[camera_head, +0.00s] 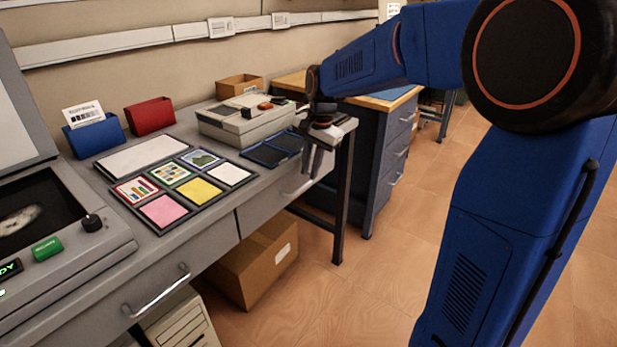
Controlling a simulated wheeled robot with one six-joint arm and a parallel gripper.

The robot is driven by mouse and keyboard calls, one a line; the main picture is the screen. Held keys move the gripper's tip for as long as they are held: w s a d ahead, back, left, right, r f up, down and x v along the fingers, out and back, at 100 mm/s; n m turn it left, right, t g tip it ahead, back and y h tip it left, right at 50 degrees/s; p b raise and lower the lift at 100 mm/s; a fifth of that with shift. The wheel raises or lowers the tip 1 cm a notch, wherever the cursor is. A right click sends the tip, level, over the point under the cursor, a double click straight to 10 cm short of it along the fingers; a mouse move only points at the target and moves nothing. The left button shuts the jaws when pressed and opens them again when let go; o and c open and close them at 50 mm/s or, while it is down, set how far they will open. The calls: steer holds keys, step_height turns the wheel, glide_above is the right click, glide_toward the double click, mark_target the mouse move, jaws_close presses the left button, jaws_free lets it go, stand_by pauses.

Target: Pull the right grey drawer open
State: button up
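The right grey drawer (262,210) is the far drawer front under the grey workbench top. It looks flush with the bench, with no visible gap. Its pale bar handle (296,189) shows partly, near the right end of the front. My gripper (314,172) points down at the bench's far right corner, just above and beside the handle.
A left grey drawer with a handle (157,292) is nearer. Coloured cards, a grey device (250,118) and dark trays (271,149) lie on top. A blue cabinet (380,150) stands beyond. Floor in front is clear.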

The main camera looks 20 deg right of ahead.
mark_target(307, 183)
steer(key=shift+w+a+f, duration=0.1)
steer(key=shift+w+f, duration=0.05)
steer(key=shift+f, duration=0.7)
steer(key=shift+w+a+f, duration=0.1)
steer(key=shift+f, duration=0.75)
steer(key=shift+c, duration=0.7)
jaws_close()
